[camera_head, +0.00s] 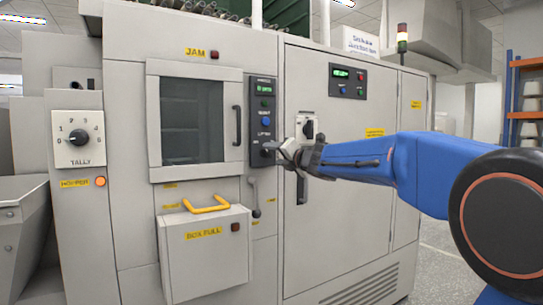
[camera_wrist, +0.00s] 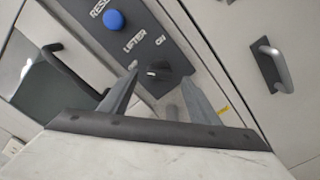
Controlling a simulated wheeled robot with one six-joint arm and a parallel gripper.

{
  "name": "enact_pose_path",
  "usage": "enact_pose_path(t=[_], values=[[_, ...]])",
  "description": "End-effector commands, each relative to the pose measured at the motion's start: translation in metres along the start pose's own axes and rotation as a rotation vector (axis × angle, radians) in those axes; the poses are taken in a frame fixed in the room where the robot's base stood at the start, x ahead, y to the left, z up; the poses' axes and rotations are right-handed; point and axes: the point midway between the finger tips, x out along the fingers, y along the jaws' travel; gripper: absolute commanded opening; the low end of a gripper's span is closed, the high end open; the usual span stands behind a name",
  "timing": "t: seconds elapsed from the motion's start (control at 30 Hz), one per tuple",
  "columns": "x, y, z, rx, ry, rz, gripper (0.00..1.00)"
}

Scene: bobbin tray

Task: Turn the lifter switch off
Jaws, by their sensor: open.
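The lifter switch (camera_wrist: 157,70) is a black rotary knob on the dark control panel (camera_wrist: 165,45), under a "LIFTER" label with "ON" printed beside it. In the wrist view the knob shows between the two fingertips of my gripper (camera_wrist: 162,85), which are apart with nothing between them. Whether the fingers touch the knob cannot be told. In the head view my gripper (camera_head: 279,148) is at the lower end of the panel (camera_head: 262,100), and its fingers partly cover the knob there.
A blue reset button (camera_wrist: 114,19) sits above the switch. A window door with a handle (camera_head: 237,126) is left of the panel, and a lever (camera_head: 255,198) hangs below it. A door handle (camera_head: 302,187) is just right. A box with a yellow handle (camera_head: 206,205) juts out below.

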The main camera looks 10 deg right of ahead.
Motion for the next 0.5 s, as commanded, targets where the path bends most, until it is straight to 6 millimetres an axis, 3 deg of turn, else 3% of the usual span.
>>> enact_pose_path(t=[0.5], values=[[-0.097, 0.0, 0.001, 0.0, -0.002, 0.0, 0.56]])
